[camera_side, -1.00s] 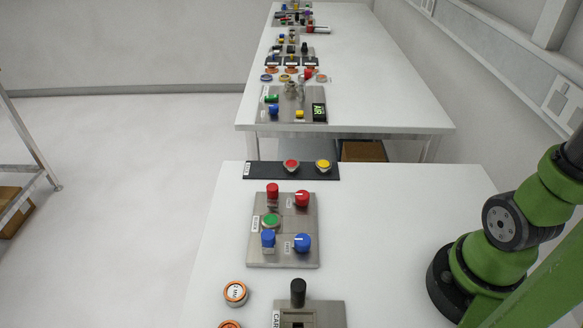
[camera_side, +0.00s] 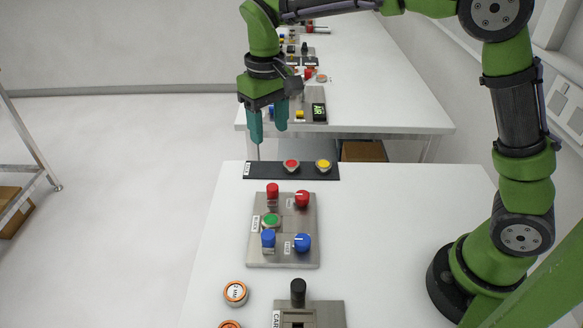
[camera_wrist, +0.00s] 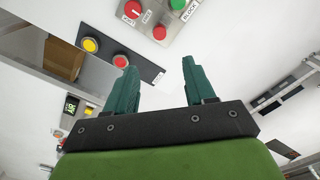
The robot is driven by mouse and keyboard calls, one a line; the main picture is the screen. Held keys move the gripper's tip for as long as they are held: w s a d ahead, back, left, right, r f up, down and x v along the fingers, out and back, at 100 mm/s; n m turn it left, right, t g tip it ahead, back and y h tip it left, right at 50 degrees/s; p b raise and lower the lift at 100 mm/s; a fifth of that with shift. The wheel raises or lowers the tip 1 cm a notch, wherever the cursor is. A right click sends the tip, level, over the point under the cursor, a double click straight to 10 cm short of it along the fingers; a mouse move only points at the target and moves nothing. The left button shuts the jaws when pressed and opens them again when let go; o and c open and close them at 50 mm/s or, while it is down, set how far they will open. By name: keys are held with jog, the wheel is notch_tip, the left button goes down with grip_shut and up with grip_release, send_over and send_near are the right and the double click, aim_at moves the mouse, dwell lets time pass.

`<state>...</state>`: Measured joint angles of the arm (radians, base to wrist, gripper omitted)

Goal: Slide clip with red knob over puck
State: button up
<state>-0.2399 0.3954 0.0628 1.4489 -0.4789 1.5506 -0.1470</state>
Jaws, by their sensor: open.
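A steel panel (camera_side: 285,256) on the near table carries an upright red-topped knob (camera_side: 272,190) at its back left and a red dial (camera_side: 302,198) at its back right. I cannot tell for sure which red part is the clip's knob, nor pick out the puck. Two red parts of this panel show at the top of the wrist view, one of them a round red knob (camera_wrist: 159,32). My gripper (camera_side: 268,134) is open and empty, fingers down, high up and appearing behind the panel. Its two teal fingers (camera_wrist: 159,67) stand apart in the wrist view.
The panel also has a green button (camera_side: 271,220), a blue knob (camera_side: 268,239) and a blue dial (camera_side: 302,243). A dark strip (camera_side: 258,171) with red and yellow buttons lies behind it. A black-knobbed fixture (camera_side: 298,293) stands in front. The table to the right is clear.

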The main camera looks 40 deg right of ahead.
aim_at(272, 187)
notch_tip(272, 187, down, 16)
dwell(0.4)
jog(key=shift+c, duration=0.4)
grip_shut()
